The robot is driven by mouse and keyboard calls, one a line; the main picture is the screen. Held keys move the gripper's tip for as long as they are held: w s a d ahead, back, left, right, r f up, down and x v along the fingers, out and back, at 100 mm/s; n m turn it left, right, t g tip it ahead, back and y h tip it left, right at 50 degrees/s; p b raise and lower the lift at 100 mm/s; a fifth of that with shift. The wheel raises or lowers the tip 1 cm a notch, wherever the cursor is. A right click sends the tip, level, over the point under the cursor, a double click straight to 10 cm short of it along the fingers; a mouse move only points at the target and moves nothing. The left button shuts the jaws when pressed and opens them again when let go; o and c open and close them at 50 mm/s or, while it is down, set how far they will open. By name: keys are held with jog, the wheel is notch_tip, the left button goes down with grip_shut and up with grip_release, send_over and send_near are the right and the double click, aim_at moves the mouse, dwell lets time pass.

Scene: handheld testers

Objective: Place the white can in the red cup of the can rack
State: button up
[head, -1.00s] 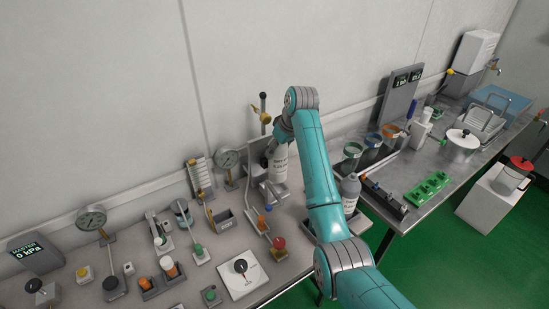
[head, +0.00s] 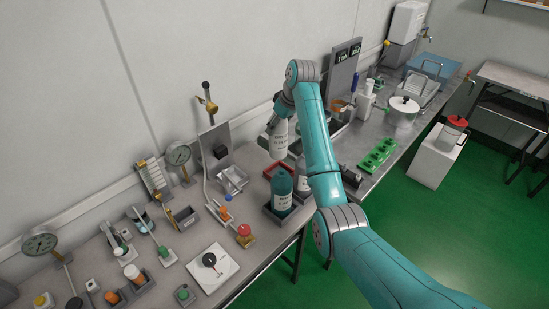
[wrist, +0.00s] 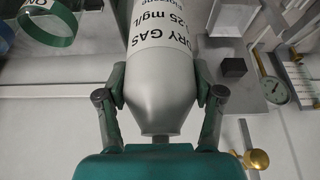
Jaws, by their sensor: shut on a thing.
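My gripper (head: 282,108) is shut on the white can (head: 278,141), whose black lettering includes "DRY GAS" in the wrist view (wrist: 162,45). Both fingers (wrist: 160,82) press on its tapered grey end. The can hangs nearly upright, slightly tilted. In the head view, the red cup (head: 269,171) of the can rack is a square red rim just below the can; the can looks above it, though the exact gap cannot be told. A teal can (head: 282,187) stands in front of the red cup. A grey can (head: 301,174) is partly hidden behind my arm.
Gauges and small fixtures crowd the left bench. To the right are a green block (head: 377,156), a lidded pot (head: 402,109) and an orange ring (head: 339,104). A green ring (wrist: 46,40) shows in the wrist view.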

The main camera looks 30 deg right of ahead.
aim_at(280, 148)
jog(key=s+r+m, duration=0.1)
jog(key=s+r+m+h, duration=0.1)
jog(key=shift+s+a, duration=0.3)
jog(key=shift+a, duration=0.1)
jog(key=shift+s+f+m, duration=0.15)
jog(key=shift+f+m, duration=0.05)
jog(key=shift+m, duration=0.2)
jog(key=shift+f, duration=4.65)
jog(key=o, duration=1.3)
jog(key=shift+f, duration=0.15)
jog(key=shift+o, duration=0.2)
jog(key=v, duration=1.2)
jog(key=shift+s, duration=0.2)
jog(key=shift+a, duration=0.1)
